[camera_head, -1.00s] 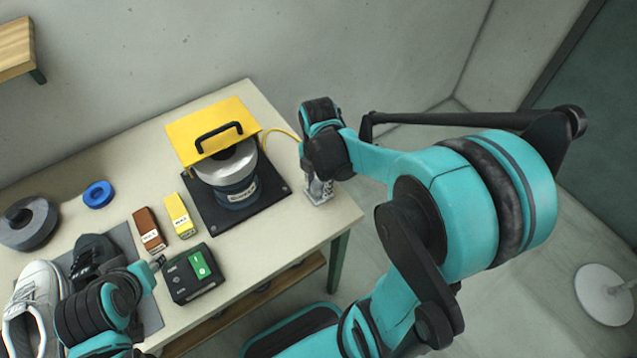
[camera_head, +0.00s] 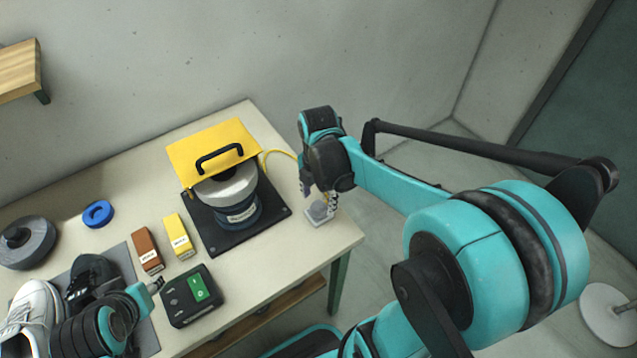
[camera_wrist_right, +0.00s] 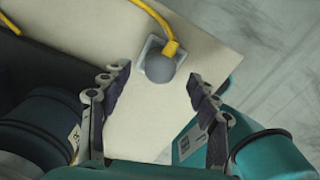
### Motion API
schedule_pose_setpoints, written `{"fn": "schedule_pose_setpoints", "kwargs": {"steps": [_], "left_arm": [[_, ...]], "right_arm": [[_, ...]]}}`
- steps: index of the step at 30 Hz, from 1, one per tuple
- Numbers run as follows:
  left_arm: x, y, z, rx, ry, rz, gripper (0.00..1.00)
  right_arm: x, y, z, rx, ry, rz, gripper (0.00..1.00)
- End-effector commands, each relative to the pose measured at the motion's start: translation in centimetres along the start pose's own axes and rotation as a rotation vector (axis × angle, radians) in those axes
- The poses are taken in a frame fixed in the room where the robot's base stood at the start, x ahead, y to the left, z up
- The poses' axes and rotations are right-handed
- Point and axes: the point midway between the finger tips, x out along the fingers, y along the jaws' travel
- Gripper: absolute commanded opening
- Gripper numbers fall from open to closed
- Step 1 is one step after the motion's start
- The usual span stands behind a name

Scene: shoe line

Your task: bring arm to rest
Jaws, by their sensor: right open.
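My right gripper (camera_head: 318,198) is over the right corner of the table (camera_head: 285,262). In the right wrist view its two fingers (camera_wrist_right: 160,80) are spread apart with nothing between them. A grey dome-shaped button (camera_wrist_right: 160,67) on a pale square base lies beyond the fingertips, with a yellow cable attached. Its base (camera_head: 319,213) shows just below the gripper in the head view. My left gripper (camera_head: 152,287) is at the lower left, beside the black box; its fingers are too small to tell open or shut.
Brown (camera_head: 147,250) and yellow (camera_head: 178,237) blocks, a black box with a green label (camera_head: 192,297), a blue ring (camera_head: 98,214), a grey roll (camera_head: 25,243) and shoes (camera_head: 32,310) fill the left.

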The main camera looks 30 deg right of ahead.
Motion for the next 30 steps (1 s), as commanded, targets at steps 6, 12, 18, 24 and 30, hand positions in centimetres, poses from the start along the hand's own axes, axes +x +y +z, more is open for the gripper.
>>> {"fn": "schedule_pose_setpoints", "kwargs": {"steps": [6, 12, 18, 24, 30], "left_arm": [[0.0, 0.0, 0.0, 0.0, 0.0, 0.0, 0.4], [0.0, 0.0, 0.0, 0.0, 0.0, 0.0, 0.4], [0.0, 0.0, 0.0, 0.0, 0.0, 0.0, 0.4], [0.0, 0.0, 0.0, 0.0, 0.0, 0.0, 0.4], [0.0, 0.0, 0.0, 0.0, 0.0, 0.0, 0.4]], "right_arm": [[-4.8, 0.0, 0.0, 0.0, 0.0, 0.0, 0.61], [-7.6, 0.0, 0.0, 0.0, 0.0, 0.0, 0.61], [-8.5, 0.0, 0.0, 0.0, 0.0, 0.0, 0.61], [-8.5, -0.1, -0.2, 0.026, -0.004, 0.008, 0.61], [-8.2, -0.7, -2.1, 0.365, -0.036, 0.117, 0.61]]}}
